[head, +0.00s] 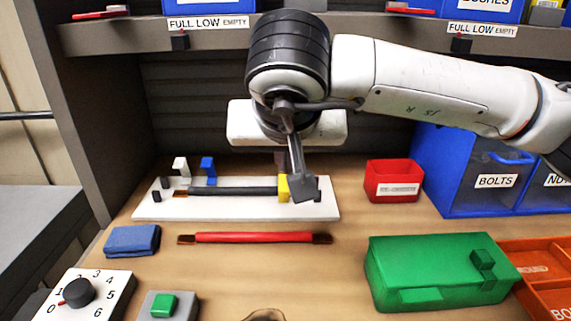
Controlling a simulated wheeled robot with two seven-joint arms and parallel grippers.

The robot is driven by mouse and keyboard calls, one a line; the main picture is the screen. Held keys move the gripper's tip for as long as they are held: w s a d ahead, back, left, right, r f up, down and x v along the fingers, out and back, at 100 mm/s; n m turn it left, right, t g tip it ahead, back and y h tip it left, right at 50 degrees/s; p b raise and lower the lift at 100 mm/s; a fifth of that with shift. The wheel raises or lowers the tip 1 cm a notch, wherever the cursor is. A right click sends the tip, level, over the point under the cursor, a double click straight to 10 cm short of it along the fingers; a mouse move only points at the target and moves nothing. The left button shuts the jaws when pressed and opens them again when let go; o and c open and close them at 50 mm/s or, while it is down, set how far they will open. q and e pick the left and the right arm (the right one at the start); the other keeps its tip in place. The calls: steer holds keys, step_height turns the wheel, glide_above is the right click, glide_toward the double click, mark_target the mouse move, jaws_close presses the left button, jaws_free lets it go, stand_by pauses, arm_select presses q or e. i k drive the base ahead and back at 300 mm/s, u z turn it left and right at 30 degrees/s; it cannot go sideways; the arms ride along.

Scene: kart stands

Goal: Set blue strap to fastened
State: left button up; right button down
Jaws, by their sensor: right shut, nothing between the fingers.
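A white board (235,209) lies on the bench with a dark grey rod (235,191) along it. The blue strap (208,171) stands upright at the rod's back side, toward the left end. A white upright piece (181,168) stands to its left. A yellow strap (284,188) is at the rod's right part, partly hidden by my right gripper. My right gripper (303,196) is shut and empty, pointing down at the board's right end, well right of the blue strap. Its fingers overlap the yellow strap in view; I cannot tell whether they touch. My left gripper is out of view.
A red rod (255,238) lies in front of the board. A red bin (392,181), green case (440,272) and blue bolts bin (490,165) are at right. A shelf (350,35) hangs above.

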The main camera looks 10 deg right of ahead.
mark_target(208, 163)
steer(key=k, duration=1)
